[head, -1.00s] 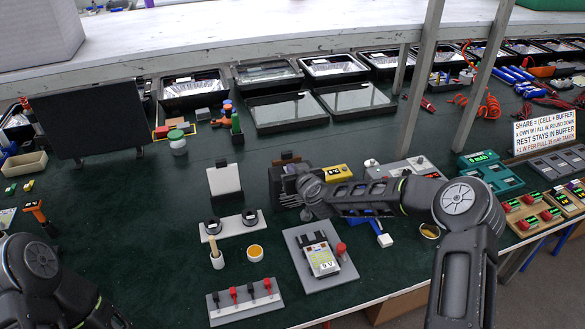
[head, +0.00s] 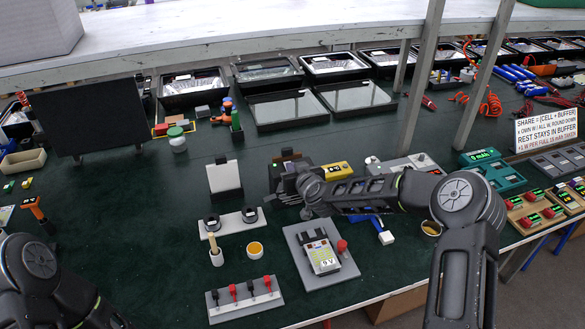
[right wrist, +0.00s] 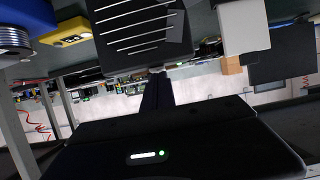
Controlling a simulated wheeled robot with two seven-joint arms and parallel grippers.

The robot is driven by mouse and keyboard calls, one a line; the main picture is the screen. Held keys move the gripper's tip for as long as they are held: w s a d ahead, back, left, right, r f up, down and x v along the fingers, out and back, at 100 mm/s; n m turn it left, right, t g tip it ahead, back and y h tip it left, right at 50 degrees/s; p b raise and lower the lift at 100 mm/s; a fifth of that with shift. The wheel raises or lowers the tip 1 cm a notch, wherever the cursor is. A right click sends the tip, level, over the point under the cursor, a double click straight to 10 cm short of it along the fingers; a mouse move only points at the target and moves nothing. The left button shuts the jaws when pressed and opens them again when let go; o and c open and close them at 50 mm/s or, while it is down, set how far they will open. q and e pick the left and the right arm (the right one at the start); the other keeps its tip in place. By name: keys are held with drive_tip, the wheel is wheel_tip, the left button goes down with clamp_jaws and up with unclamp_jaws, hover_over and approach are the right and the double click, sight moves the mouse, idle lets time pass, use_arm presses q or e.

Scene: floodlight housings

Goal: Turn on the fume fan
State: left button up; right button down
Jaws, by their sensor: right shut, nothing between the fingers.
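The fume fan looks to be the dark box with slats (head: 281,172) near the middle of the bench in the head view, partly hidden by my right arm. In the right wrist view its slatted dark face (right wrist: 140,28) fills the top middle. No switch on the box is clearly visible. Only my left arm's links show at lower left, not its gripper.
A white panel on a stand (head: 224,177) stands left of the box. A yellow meter (head: 338,171) and a grey instrument (head: 405,165) are behind and right. A grey plate with a 9 V unit (head: 322,257) lies in front.

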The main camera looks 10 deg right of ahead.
use_arm(q)
drive_tip(key=shift+r, duration=0.3)
use_arm(e)
drive_tip(key=shift+r, duration=0.7)
